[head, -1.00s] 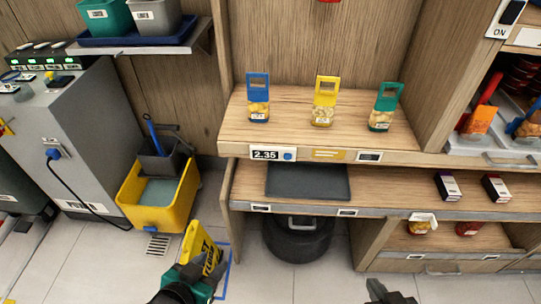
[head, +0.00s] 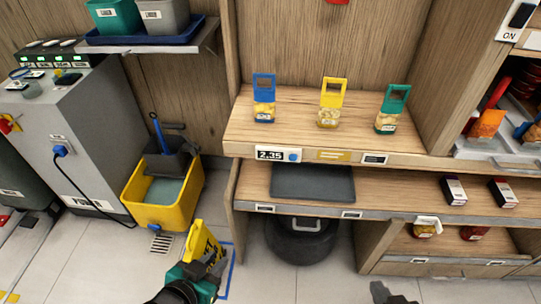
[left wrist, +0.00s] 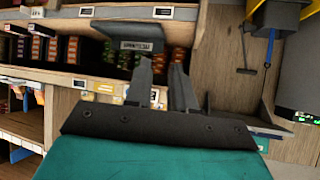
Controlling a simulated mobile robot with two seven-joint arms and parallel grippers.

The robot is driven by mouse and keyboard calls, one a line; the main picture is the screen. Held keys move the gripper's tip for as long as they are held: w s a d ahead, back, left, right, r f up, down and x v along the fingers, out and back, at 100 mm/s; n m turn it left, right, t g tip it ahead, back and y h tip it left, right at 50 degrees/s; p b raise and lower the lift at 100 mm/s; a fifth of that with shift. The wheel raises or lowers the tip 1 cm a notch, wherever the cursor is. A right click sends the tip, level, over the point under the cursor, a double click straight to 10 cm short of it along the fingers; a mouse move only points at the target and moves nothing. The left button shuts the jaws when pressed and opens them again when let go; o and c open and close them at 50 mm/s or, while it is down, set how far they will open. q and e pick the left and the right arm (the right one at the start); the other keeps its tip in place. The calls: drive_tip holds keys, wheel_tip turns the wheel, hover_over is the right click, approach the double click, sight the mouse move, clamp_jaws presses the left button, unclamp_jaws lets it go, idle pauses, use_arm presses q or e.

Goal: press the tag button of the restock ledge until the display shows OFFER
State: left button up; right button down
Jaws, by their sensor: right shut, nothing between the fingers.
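The restock ledge (head: 240,134) is a wooden shelf in the middle of the head view. On its front edge sits a white price tag (head: 269,155) whose display reads 2.35, with a round blue button (head: 292,156) at its right end. My left gripper (head: 218,268), with a teal wrist, is low in the head view, well below and left of the tag and apart from it. In the left wrist view its two fingers (left wrist: 160,66) stand apart with nothing between them. My right gripper (head: 380,289) is shut and empty at the bottom edge, below the ledge.
Blue (head: 264,98), yellow (head: 330,102) and green (head: 391,108) tagged packs stand on the ledge. Below are a dark mat (head: 312,182) and a black bin (head: 300,240). A yellow floor sign (head: 201,242) stands behind my left gripper, near a yellow mop bucket (head: 160,205).

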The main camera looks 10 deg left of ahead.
use_arm(q)
clamp_jaws()
drive_tip(key=shift+s, duration=0.1)
idle(1.2)
